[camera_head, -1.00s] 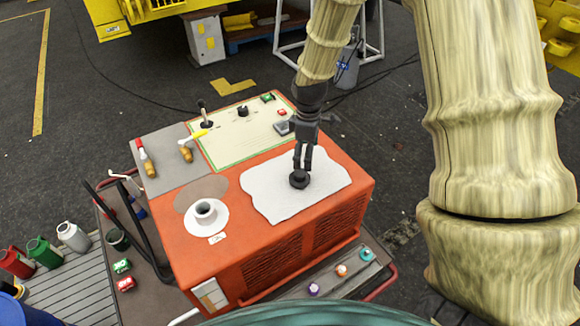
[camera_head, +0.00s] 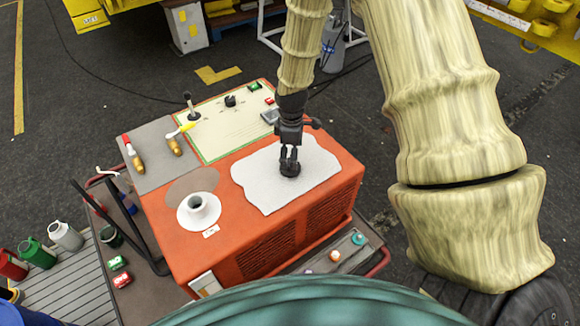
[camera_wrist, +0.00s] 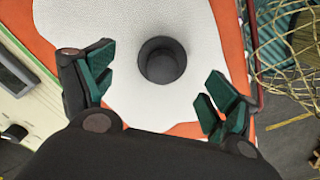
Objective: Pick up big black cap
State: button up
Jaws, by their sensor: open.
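The big black cap (camera_head: 290,170) sits on the white cloth (camera_head: 268,193) on top of the orange box. It looks round, with a wide rim and a raised or hollow middle. In the wrist view the cap (camera_wrist: 162,60) is near the upper middle, between and beyond the fingers. My gripper (camera_head: 290,158) is over the cap in the head view, and its fingers hide part of it. In the wrist view my gripper (camera_wrist: 160,92) has its green-padded fingers spread wide with nothing between the tips. I cannot tell the exact height left above the cap.
The orange box (camera_head: 240,240) has a white flanged collar (camera_head: 199,210) on its left part. Tools with wooden handles (camera_head: 175,146) lie on a grey mat. A cream panel (camera_head: 238,125) with knobs is behind. The cloth around the cap is clear.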

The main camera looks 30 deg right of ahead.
jog(key=shift+s+a+f+p, duration=0.15)
jog(key=shift+f+p, duration=0.15)
jog(key=shift+f, duration=0.3)
jog(key=shift+w+a+f+p, duration=0.1)
jog(key=shift+f+p, duration=0.2)
jog(key=shift+f, duration=1.35)
jog(key=c, duration=1.2)
